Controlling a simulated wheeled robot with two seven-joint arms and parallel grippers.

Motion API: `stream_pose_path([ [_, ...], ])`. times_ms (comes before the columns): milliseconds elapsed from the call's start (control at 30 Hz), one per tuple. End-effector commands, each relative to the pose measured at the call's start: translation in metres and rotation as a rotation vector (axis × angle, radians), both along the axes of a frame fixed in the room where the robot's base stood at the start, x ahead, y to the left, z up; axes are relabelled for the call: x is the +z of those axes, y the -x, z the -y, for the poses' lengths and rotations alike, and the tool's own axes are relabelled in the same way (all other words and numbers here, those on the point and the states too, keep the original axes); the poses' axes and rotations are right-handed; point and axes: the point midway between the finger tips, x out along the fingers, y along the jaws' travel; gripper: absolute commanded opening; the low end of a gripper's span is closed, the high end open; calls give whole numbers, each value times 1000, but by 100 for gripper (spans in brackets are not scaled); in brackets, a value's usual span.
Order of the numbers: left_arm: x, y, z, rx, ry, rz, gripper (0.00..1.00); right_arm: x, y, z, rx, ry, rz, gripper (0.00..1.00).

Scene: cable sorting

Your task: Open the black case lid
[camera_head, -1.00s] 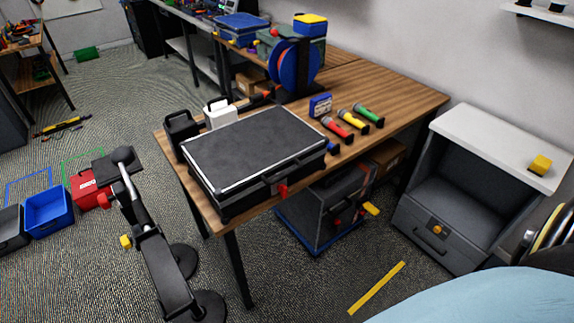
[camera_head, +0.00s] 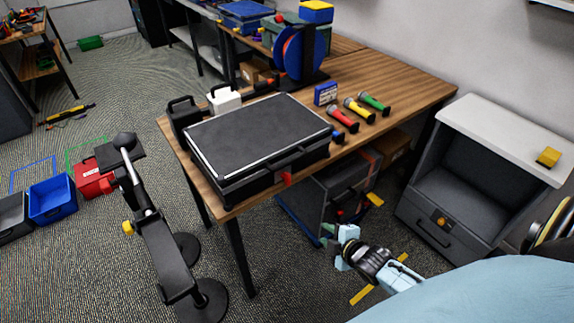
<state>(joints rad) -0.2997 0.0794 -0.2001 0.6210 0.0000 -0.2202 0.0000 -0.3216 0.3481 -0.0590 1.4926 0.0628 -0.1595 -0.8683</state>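The black case (camera_head: 262,140) lies flat on the wooden table, near its front left corner. Its lid is down, with a light edge along the left and front sides. A red latch (camera_head: 287,178) shows on its front face. My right gripper (camera_head: 336,245) is in front of the table, below and to the right of the case, apart from it. It is small in the view, and I cannot tell how far its fingers are apart. My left gripper is not in view.
Red, yellow and green microphones (camera_head: 360,108) lie right of the case. A blue cable reel (camera_head: 300,52) stands behind it. A grey cabinet (camera_head: 470,180) stands at right.

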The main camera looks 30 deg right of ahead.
Motion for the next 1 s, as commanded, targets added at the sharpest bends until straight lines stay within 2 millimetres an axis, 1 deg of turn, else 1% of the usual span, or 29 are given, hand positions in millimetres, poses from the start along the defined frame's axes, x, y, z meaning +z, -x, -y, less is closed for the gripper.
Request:
stream_pose_path([
  [33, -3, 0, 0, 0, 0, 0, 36, 36, -19, 1, 61, 72, 85, 32],
  [67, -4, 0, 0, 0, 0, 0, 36, 55, -28, 1, 92, 115, 128, 32],
  [100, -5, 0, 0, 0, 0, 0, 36, 79, -37, 0, 128, 166, 180, 32],
  [200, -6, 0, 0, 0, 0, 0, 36, 126, -51, -5, 197, 273, 283, 32],
  [300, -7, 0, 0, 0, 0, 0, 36, 154, -58, -8, 235, 340, 344, 32],
  [400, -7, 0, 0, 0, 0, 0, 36, 165, -62, -10, 249, 367, 367, 32],
  [567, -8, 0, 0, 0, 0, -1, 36, 163, -76, -12, 250, 369, 371, 32],
  [1000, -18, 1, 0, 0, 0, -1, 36, 145, -155, -18, 249, 366, 369, 32],
])
